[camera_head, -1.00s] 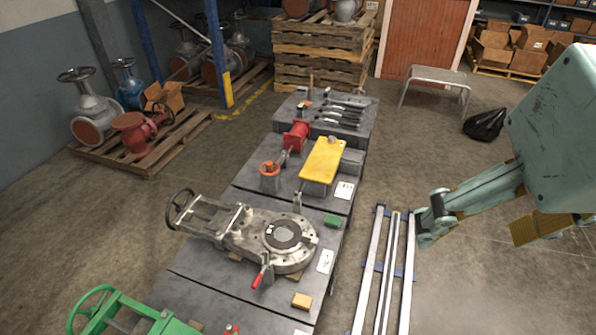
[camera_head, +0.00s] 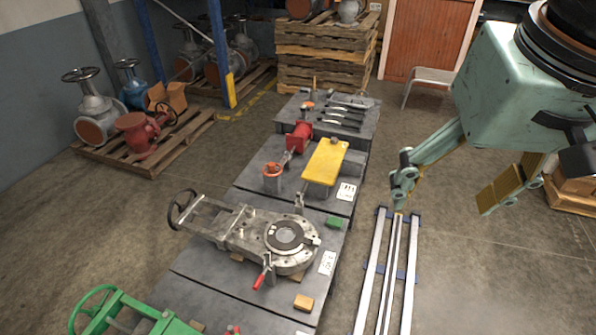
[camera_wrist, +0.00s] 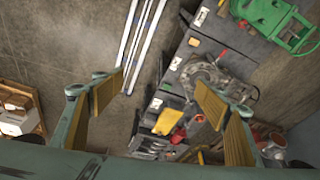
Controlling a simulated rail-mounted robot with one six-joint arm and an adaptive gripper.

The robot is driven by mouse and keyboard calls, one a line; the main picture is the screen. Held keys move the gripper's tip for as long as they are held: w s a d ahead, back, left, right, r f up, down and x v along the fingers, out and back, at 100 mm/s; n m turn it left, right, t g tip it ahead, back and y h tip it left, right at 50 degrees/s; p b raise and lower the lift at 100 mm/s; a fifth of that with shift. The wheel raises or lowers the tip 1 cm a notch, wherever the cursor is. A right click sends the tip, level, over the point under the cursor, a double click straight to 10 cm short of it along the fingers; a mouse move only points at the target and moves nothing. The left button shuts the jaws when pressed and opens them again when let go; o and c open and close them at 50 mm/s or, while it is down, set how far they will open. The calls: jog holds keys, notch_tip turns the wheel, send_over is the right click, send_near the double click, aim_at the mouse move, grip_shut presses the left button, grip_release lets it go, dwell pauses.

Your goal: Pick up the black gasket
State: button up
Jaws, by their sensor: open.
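The black gasket (camera_head: 271,238) is a dark flat ring on the round flange of a grey gate valve (camera_head: 252,232), in the middle of the head view. The valve lies on its side on a grey table, its handwheel to the left. In the wrist view the valve (camera_wrist: 207,76) is small and right of centre; I cannot make out the gasket there. My gripper (camera_head: 446,208) is open and empty, high and to the right of the valve, apart from it. Its yellow-padded fingers also show spread in the wrist view (camera_wrist: 160,88).
Metal rails (camera_head: 388,270) stand right of the tables. A green frame (camera_head: 125,313) is at front left. Floor is open on the right.

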jog(key=w+a+f+g, duration=0.1)
jog(key=w+a+f, duration=0.25)
jog(key=w, duration=0.65)
jog(key=m+g, duration=0.2)
jog(key=m, duration=0.1)
send_over(307, 241)
notch_tip(307, 241, down, 33)
jog(key=shift+s, duration=0.1)
jog(key=shift+f+b, duration=0.95)
jog(key=shift+f, duration=3.3)
jog(key=shift+f, duration=0.1)
jog(key=shift+f+b, duration=0.75)
jog(key=shift+f, duration=1.75)
